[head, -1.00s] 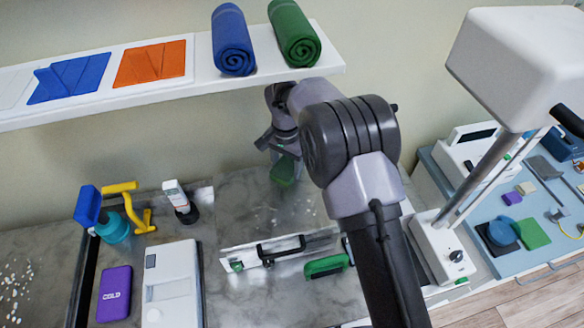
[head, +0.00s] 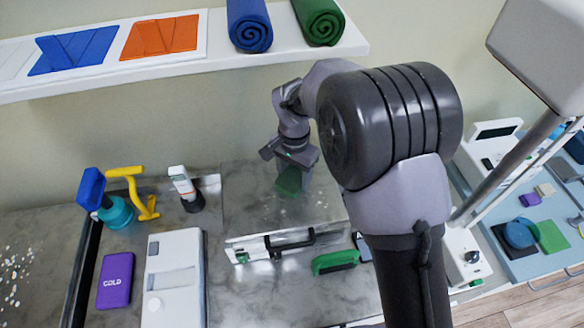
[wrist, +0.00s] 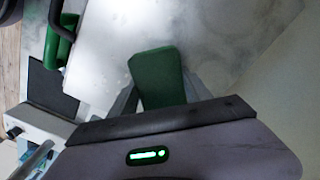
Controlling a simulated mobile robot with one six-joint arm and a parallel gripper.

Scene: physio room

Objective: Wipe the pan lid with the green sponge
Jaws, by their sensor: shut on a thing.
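The pan lid (head: 247,205) is a wide, flat grey metal surface with pale specks, in the middle of the counter in the head view. It fills much of the wrist view as a pale, shiny plane (wrist: 110,60). My gripper (head: 290,172) is over the lid's back part, pointing down. It is shut on the green sponge (head: 289,181), which sticks out between the fingers in the wrist view (wrist: 157,75). The sponge is at or just above the lid; I cannot tell whether it touches. My arm hides the lid's right side.
A black handle (head: 290,243) is on the pan's front. A green-handled brush (head: 335,262) lies in front. A shelf (head: 180,78) with rolled towels hangs above the back.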

